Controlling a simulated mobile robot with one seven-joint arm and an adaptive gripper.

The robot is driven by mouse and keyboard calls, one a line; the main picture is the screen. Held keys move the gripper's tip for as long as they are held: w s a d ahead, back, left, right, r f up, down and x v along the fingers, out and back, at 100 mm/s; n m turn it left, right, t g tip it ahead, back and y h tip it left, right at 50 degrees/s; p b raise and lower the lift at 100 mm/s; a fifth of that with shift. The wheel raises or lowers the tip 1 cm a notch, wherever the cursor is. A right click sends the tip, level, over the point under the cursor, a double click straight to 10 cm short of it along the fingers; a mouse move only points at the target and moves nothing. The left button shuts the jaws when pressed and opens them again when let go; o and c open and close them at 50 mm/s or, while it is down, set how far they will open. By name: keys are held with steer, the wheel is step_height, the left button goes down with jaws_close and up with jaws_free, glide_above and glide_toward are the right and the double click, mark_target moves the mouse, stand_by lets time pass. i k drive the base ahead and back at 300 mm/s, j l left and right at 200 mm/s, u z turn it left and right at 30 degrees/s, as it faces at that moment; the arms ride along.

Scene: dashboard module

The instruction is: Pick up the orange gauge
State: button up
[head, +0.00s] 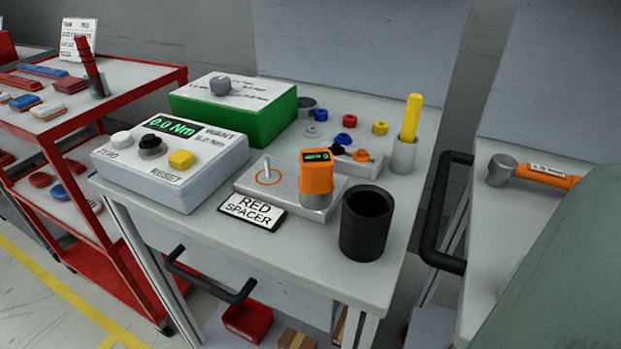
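The orange gauge (316,174) stands upright on the light grey metal plate (262,184), at the plate's right end. It has a small dark display with green characters near its top and a grey lower part. A short upright pin with an orange ring around its base is on the same plate, left of the gauge. My gripper is not in view. A blurred grey-green shape at the lower right may be part of my arm.
A black cup (366,232) stands close right of the gauge. A "RED SPACER" sign (252,211) lies in front of the plate. A grey torque box (172,170) and a green box (240,122) are to the left. A yellow-handled tool (412,116) stands in a holder behind right.

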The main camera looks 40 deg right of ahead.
mark_target(316, 185)
steer(key=i+j, duration=0.1)
steer(key=j, duration=0.2)
steer(key=i+j, duration=0.15)
steer(key=i+j+z, duration=0.1)
steer(key=j, duration=0.3)
steer(key=j+z, duration=0.1)
steer(key=z, duration=1.55)
